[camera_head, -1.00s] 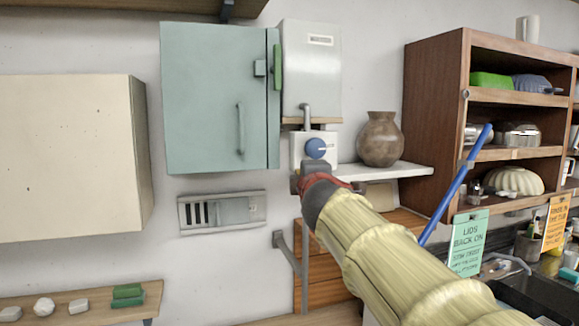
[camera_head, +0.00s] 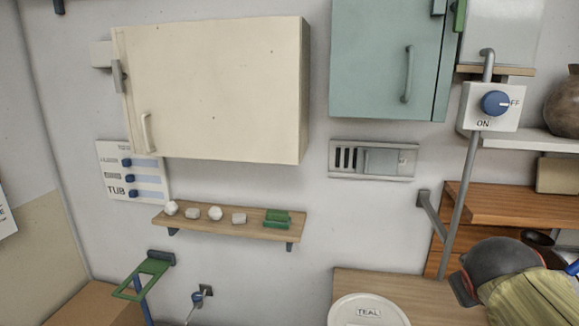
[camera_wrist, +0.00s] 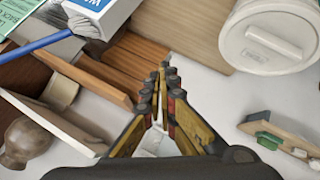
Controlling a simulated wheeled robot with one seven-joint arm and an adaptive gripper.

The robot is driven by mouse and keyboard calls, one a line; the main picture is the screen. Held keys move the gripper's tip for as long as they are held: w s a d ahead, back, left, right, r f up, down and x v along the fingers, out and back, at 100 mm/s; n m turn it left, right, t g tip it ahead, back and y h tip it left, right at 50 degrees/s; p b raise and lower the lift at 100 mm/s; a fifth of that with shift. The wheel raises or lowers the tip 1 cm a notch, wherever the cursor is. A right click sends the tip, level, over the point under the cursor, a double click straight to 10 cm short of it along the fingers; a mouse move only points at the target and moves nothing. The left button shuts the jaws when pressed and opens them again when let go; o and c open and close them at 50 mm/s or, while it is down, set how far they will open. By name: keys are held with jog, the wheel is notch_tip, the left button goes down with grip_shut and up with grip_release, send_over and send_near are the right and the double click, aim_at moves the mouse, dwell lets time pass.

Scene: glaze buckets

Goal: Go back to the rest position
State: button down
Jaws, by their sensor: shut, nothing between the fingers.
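My gripper (camera_wrist: 163,72) shows in the wrist view with its two fingers together and nothing between the tips. The tips are in front of wooden slats or drawers (camera_wrist: 140,60) and a bare board, touching nothing that I can make out. In the head view my arm's dark wrist and yellow sleeve are at the lower right corner, and the fingers cannot be made out there. The blue dial (camera_head: 495,103) on a white box is above my wrist and clear of it. Its white mark seems to face OFF.
A lidded white bucket labelled TEAL (camera_head: 368,310) stands at the bottom, left of my wrist; the wrist view shows a white lidded bucket (camera_wrist: 268,38) too. A small shelf (camera_head: 230,222) holds stones and green blocks. Cream (camera_head: 210,90) and teal (camera_head: 388,60) cabinets hang above. A vase (camera_head: 565,108) is far right.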

jog(key=s+a+f+y, duration=0.2)
jog(key=s+a+f, duration=0.2)
jog(key=a, duration=0.2)
jog(key=s+a+f+g+y, duration=0.1)
jog(key=s+a+f+y, duration=0.1)
jog(key=s+a+f, duration=0.2)
jog(key=s+a+f+y, duration=0.2)
jog(key=s+a+f, duration=0.2)
jog(key=a, duration=0.6)
jog(key=shift+a+f, duration=0.15)
jog(key=shift+a, duration=0.1)
jog(key=c, duration=2.6)
grip_release()
